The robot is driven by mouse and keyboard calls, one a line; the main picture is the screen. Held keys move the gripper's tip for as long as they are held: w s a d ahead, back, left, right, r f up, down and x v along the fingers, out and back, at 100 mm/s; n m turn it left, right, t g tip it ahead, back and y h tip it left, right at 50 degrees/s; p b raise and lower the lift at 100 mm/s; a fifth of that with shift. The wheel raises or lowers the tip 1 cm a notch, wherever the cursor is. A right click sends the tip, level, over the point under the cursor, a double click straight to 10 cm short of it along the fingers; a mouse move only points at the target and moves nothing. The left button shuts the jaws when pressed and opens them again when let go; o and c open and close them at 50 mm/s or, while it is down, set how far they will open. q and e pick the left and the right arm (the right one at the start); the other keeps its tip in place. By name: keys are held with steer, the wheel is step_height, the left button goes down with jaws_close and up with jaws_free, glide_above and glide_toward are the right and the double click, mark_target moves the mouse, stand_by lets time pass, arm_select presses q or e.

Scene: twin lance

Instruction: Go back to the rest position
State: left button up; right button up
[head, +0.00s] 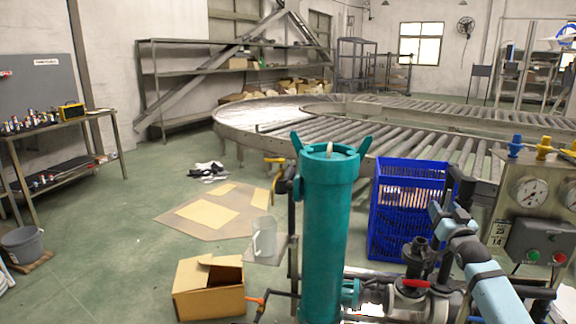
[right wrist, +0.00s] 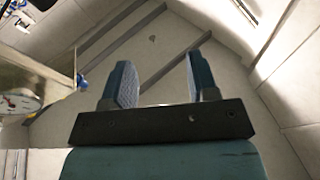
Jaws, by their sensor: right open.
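My right gripper (head: 447,190) is at the end of my light blue and black arm, which comes in from the lower right of the head view. It is raised in front of the blue crate and to the right of the teal cylinder. In the right wrist view its two fingers stand apart with nothing between them (right wrist: 160,78). Only wall or ceiling surfaces and dark beams show beyond them. My left gripper is not in view.
A teal upright cylinder (head: 327,220) with an open top stands in the front middle. Beside it are pipes and a valve (head: 412,300), a blue crate (head: 386,215) and a gauge panel (head: 530,235). A cardboard box (head: 208,290) and a jug (head: 264,238) stand left of it.

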steer(key=s+a+f+n+g+y+b, duration=0.1)
steer(key=s+a+f+n+y, duration=0.2)
steer(key=s+a+f, duration=0.55)
steer(key=s+a+f+n+g+y+b, duration=0.1)
steer(key=s+a+f+n+g+y, duration=0.3)
steer(key=s+a, duration=0.8)
steer(key=s+a+r+m+t+y+b, duration=0.15)
steer(key=s+a, duration=0.35)
steer(key=s, duration=0.7)
steer(key=s+a+r+m+y, duration=0.1)
steer(key=s+a+r, duration=0.3)
steer(key=s, duration=0.9)
arm_select(q)
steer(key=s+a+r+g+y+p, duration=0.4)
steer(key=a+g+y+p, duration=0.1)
steer(key=p, duration=3.3)
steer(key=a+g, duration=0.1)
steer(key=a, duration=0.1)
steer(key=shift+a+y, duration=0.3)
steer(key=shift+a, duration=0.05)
arm_select(e)
steer(key=s+d+r+g+h, duration=0.3)
steer(key=d+r+g+h, duration=0.2)
steer(key=d+g+h, duration=0.1)
steer(key=shift+s+d+r, duration=0.2)
steer(key=shift+s+d, duration=0.05)
